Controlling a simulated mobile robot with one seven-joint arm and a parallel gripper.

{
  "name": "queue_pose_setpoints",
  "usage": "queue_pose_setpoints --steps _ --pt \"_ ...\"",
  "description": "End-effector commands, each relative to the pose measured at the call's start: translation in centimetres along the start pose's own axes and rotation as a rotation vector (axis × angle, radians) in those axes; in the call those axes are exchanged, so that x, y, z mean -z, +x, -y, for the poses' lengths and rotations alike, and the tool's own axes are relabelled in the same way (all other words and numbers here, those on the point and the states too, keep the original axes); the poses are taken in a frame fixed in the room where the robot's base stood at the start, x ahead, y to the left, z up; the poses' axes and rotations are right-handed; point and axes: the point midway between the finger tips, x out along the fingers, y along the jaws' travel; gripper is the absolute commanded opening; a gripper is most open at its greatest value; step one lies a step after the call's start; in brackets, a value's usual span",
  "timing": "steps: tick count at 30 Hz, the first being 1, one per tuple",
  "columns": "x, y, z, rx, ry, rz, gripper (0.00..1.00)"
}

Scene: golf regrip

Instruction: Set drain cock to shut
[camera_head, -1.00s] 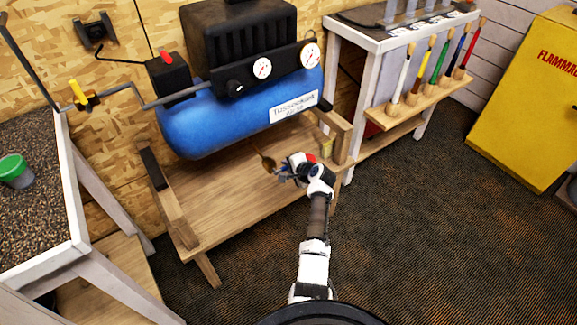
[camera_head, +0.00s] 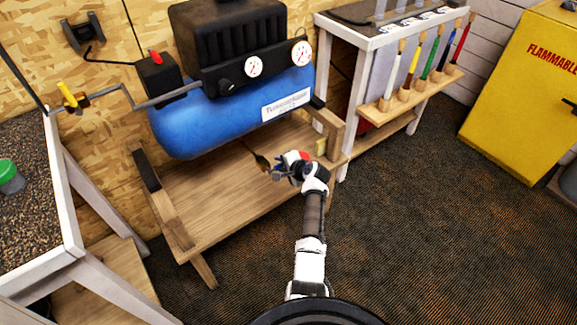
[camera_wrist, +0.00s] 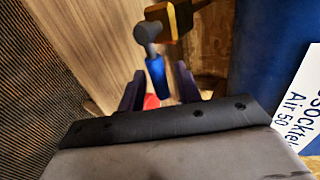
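The drain cock (camera_wrist: 178,14) is a brass body with a grey pivot and a blue lever (camera_wrist: 156,76) in the wrist view. The lever points from the pivot toward my gripper (camera_wrist: 160,90), its end between the two dark fingertips. The fingers are open, with space on both sides of the lever; contact cannot be made out. In the head view, the brass cock (camera_head: 261,161) hangs below the blue tank (camera_head: 220,115), just left of my gripper (camera_head: 274,172). The lever is too small to make out there.
The tank rests over a wooden stand (camera_head: 205,215) with upright end blocks. A white bench (camera_head: 345,60) with a rack of coloured grips is at right, near a yellow cabinet (camera_head: 530,95). A speckled table (camera_head: 35,210) is at left. The carpet in front is clear.

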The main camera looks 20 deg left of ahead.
Motion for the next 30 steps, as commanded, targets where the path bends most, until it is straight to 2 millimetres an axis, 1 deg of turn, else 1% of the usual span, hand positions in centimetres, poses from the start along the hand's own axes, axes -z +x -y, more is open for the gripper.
queue_pose_setpoints --steps 5,8,15,21,25,30 --pt "0.1 -2.1 -0.1 0.001 0.001 -0.003 0.34" --pt "0.1 -4.0 -0.1 0.001 0.0 -0.004 0.34" --pt "0.1 -9.0 -0.1 0.002 0.0 -0.004 0.34" --pt "0.0 -12.2 0.0 0.001 0.0 -0.002 0.34" --pt "0.0 -13.2 0.0 0.001 0.0 -0.001 0.34" --pt "0.0 -13.5 0.0 0.001 0.0 0.0 0.34"
